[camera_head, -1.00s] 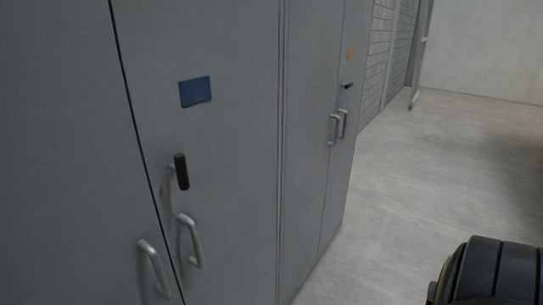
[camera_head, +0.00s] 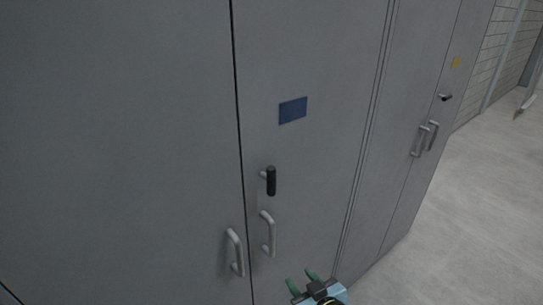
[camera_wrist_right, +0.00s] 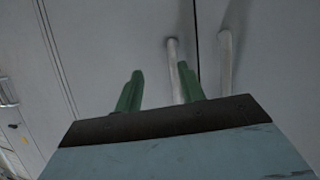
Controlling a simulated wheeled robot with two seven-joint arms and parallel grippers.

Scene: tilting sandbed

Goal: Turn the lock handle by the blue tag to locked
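The blue tag (camera_head: 293,110) is on a grey cabinet door. Below it is the lock handle (camera_head: 271,181), with a black grip that points straight down. My right gripper (camera_head: 302,280) is at the bottom of the head view, below and to the right of the lock handle and apart from it. Its two green fingers are spread with nothing between them. In the right wrist view the open gripper (camera_wrist_right: 160,88) faces the cabinet doors; the lock handle cannot be made out there. My left gripper is not in view.
Two grey pull handles, one on the tagged door (camera_head: 268,234) and one on the door to its left (camera_head: 235,252), stick out below the lock handle. Farther right are a yellow tag (camera_head: 456,62), another lock handle (camera_head: 444,97) and more pull handles. Floor at right is clear.

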